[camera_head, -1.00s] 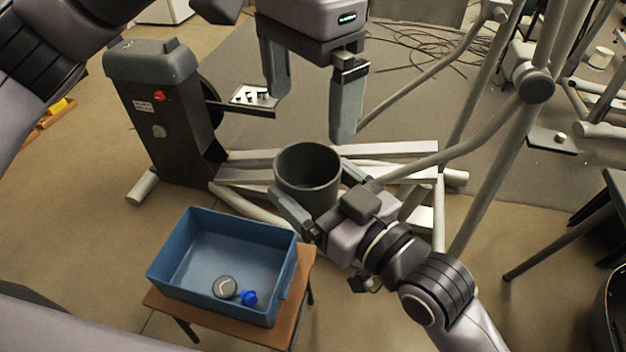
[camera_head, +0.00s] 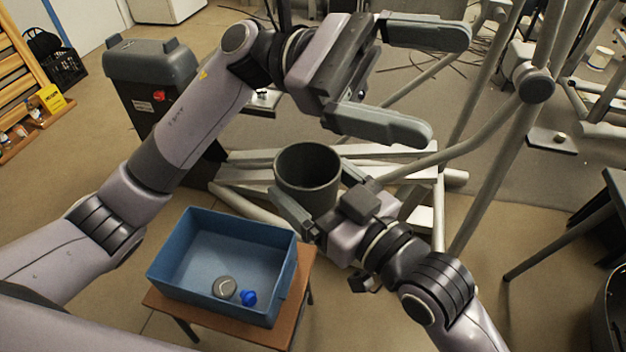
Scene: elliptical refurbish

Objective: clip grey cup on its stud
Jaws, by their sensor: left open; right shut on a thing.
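The dark grey open-topped cup (camera_head: 307,160) is upright in the middle of the view, in front of the pale frame beams. My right gripper (camera_head: 320,190), reaching in from the lower right, is shut on its near side. My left gripper (camera_head: 446,84) is open and empty, above and right of the cup, with its fingers pointing right. It is apart from the cup. I cannot make out which part is the cup's stud. A plate with small dark parts (camera_head: 262,99) on the machine is partly hidden by my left arm.
A blue crate (camera_head: 172,246) on a small brown table (camera_head: 285,325) holds a grey round piece (camera_head: 224,287) and a blue knob (camera_head: 249,298). Slanting grey tubes (camera_head: 500,150) stand to the right. A plate with a small pale stud (camera_head: 553,141) is further right.

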